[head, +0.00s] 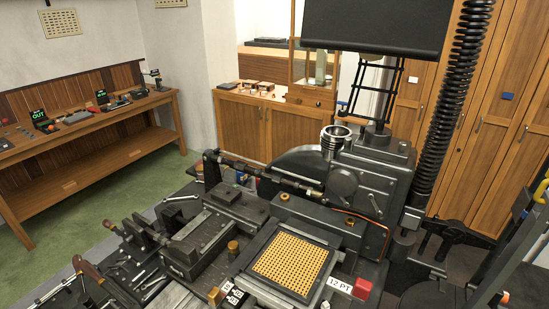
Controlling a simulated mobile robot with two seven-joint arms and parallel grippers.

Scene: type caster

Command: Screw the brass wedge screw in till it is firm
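The dark type caster (375,180) fills the middle and right of the head view. A brass grid plate (292,263) sits in a dark square frame on its near side. Neither of my grippers can be made out.
A "12 PT" label (340,287) and a red block (362,288) sit right of the frame. Hand tools (120,270) lie at lower left. A wooden bench (90,125) stands along the left wall. A coiled black hose (450,110) rises at right. Green floor (110,200) is clear at left.

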